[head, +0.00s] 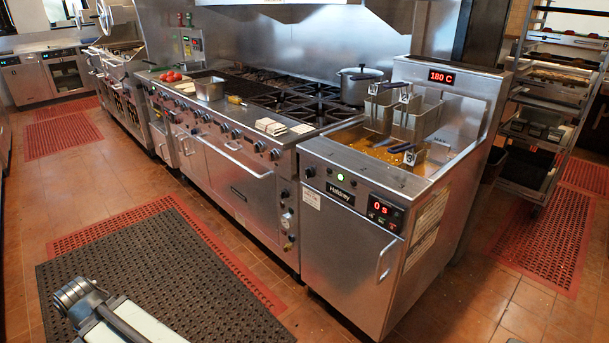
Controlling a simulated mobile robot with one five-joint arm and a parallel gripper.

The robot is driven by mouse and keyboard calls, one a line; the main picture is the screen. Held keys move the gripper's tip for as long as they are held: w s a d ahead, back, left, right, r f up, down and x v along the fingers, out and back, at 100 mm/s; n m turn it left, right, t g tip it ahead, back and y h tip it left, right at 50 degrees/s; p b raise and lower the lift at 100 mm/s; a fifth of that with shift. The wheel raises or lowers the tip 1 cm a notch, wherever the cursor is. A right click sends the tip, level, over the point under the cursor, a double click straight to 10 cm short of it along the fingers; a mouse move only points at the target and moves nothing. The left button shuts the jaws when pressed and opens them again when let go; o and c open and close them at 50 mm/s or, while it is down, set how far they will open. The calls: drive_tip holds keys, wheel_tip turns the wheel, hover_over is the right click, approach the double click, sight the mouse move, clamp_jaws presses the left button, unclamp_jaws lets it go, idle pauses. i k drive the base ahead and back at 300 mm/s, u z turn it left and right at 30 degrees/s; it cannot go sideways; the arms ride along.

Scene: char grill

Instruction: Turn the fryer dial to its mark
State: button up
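The fryer (345,255) is a steel cabinet at the right, with oil and wire baskets (405,115) in its top. Its front panel has a small dark round dial (309,172) at the left end, beside a lit green lamp (340,178). The dial's pointer and its mark are too small to read. A red display (380,209) on the panel reads 0 s, and an upper display (441,77) reads 180 C. Part of my arm shows at the lower left, well apart from the fryer. No gripper fingers can be made out.
A range (235,175) with front knobs and a handle rail stands left of the fryer, with a pot (358,84) on it. A dark mat (160,285) lies on the floor in front. A rack (545,115) stands at the right. The floor before the fryer is clear.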

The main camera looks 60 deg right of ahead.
sight(310, 171)
drive_tip(key=z, duration=0.1)
drive_tip(key=k, duration=1.1)
drive_tip(key=z, duration=0.45)
drive_tip(key=i, duration=1.05)
drive_tip(key=u, duration=0.05)
